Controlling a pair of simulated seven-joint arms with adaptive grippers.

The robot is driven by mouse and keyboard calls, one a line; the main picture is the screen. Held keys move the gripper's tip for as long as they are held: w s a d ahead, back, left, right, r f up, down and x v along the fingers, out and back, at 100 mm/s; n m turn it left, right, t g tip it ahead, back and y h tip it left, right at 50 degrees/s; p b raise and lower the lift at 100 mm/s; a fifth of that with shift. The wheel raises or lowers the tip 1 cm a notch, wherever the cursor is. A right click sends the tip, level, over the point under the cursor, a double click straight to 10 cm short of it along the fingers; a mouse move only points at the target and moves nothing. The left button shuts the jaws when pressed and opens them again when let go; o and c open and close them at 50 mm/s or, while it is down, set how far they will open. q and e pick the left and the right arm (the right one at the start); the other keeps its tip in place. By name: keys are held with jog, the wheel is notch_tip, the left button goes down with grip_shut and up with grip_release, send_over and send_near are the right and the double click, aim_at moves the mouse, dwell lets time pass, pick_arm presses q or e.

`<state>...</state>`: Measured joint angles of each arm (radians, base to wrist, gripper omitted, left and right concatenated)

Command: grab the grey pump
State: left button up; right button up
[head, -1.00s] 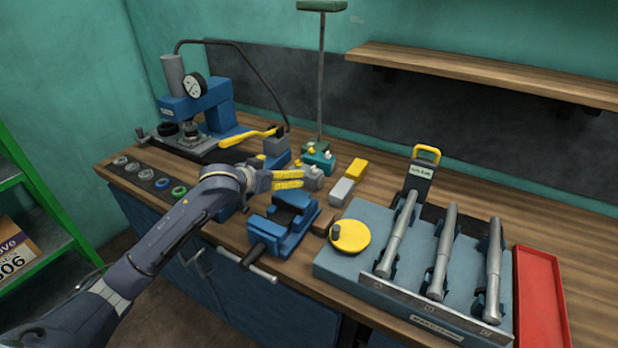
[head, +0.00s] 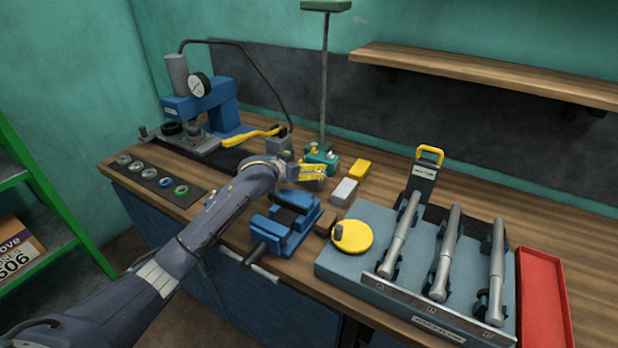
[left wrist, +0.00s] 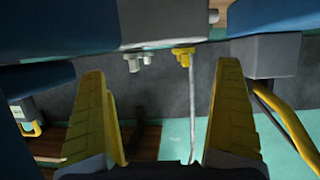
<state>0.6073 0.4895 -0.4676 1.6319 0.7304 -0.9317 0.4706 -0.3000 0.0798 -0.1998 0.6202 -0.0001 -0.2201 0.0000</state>
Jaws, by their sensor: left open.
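The grey pump (left wrist: 165,25) fills the top middle of the left wrist view, with a pale fitting and a yellow fitting on it. In the head view it is mostly hidden by my left gripper. My left gripper (head: 322,173) has yellow fingers and is open over the bench, right at the pump. In the left wrist view the gripper (left wrist: 165,85) has its fingers spread on either side, with the pump lying ahead between their tips. I cannot tell whether they touch it. My right gripper is not in view.
A teal block with fittings (head: 322,157) stands just behind the gripper. A blue vise (head: 286,222) is in front, below the forearm. A blue press (head: 205,108) stands at back left.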

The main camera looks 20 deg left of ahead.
pick_arm(q)
jog(key=shift+x, duration=1.95)
jog(key=c, duration=1.4)
jog(key=shift+w+r, duration=0.1)
jog(key=shift+r, duration=0.1)
jog(key=shift+c, duration=0.6)
jog(key=shift+r, duration=0.1)
